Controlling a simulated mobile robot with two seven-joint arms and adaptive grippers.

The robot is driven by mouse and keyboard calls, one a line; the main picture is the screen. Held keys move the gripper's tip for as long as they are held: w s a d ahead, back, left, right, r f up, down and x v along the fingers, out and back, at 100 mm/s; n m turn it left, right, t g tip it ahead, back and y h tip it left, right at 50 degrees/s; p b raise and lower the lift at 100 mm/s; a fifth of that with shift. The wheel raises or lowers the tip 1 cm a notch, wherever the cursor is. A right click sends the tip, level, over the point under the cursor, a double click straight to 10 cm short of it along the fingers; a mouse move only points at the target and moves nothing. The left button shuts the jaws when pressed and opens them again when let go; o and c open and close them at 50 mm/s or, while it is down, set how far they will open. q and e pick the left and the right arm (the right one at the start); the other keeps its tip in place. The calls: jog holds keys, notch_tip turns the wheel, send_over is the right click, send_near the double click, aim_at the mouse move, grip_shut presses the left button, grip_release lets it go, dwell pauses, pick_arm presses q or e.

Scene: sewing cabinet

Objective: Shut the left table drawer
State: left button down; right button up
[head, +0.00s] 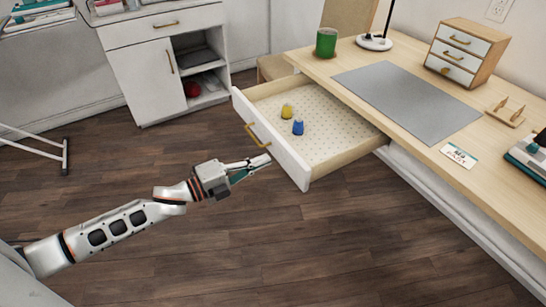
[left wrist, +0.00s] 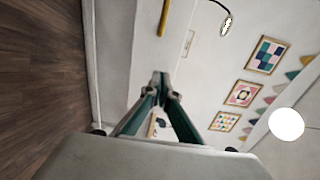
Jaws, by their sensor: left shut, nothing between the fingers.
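The left table drawer (head: 272,144) is pulled well out from the wooden-topped table (head: 405,128) in the head view. It has a white front, a brass handle (head: 254,135) and a dotted lining. A yellow spool (head: 287,111) and a blue spool (head: 298,127) stand inside it. My left gripper (head: 268,160) is shut and empty, close to the drawer's front on its outer side, right of the handle. I cannot tell if it touches. The left wrist view shows its fingertips (left wrist: 161,76) together, with the brass handle (left wrist: 165,17) beyond. My right gripper is not in view.
A grey mat (head: 408,101), green mug (head: 326,42), lamp base (head: 374,42) and small drawer box (head: 464,52) are on the table. A white cabinet (head: 143,75) stands behind at left. The wooden floor (head: 240,250) before the drawer is clear.

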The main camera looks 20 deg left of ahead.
aim_at(282, 153)
pick_arm(q)
jog(key=x, duration=0.3)
jog(key=shift+w+d, duration=0.2)
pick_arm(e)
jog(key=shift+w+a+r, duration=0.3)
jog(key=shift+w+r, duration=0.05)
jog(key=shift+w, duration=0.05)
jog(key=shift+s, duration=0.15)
